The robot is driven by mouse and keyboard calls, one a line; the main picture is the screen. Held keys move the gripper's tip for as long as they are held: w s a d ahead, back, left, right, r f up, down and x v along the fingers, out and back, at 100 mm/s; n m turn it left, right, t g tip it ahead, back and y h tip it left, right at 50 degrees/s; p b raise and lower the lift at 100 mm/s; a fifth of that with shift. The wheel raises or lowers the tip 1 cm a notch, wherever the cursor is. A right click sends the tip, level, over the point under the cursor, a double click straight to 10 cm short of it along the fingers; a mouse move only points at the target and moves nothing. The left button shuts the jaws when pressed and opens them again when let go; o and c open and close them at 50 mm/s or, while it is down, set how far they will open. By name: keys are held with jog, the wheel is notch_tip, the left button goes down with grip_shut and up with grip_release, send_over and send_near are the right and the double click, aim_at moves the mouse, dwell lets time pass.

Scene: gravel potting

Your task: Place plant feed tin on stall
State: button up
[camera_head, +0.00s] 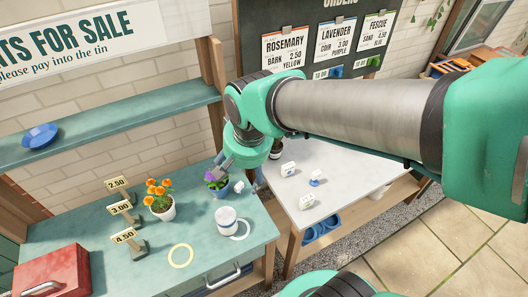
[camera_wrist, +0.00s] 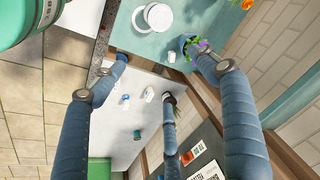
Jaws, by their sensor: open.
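A whitish cylindrical tin (camera_head: 227,219), which I take for the plant feed tin, stands upright on the green stall top (camera_head: 205,274). It overlaps a white ring (camera_head: 240,231) marked on the stall; I cannot tell how much of its base is inside. The tin also shows at the top of the wrist view (camera_wrist: 158,17). My gripper (camera_head: 232,172) is open beyond the tin, near the purple-flowered plant (camera_head: 216,180). In the wrist view its blue fingers (camera_wrist: 157,65) are spread with nothing between them; one fingertip overlaps the plant's pot.
A yellow ring (camera_head: 181,256) lies left of the tin. An orange-flowered pot (camera_head: 161,207), price signs (camera_head: 122,208) and a red box (camera_head: 52,272) stand further left. A white table (camera_head: 330,185) with small blocks adjoins at right. A blue dish (camera_head: 40,136) sits on the shelf.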

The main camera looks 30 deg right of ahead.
jog(key=s+d+r+n+t, duration=0.2)
jog(key=s+d+r+n, duration=0.2)
jog(key=s+r, duration=0.4)
jog(key=shift+s+r, duration=0.25)
jog(key=shift+r, duration=0.4)
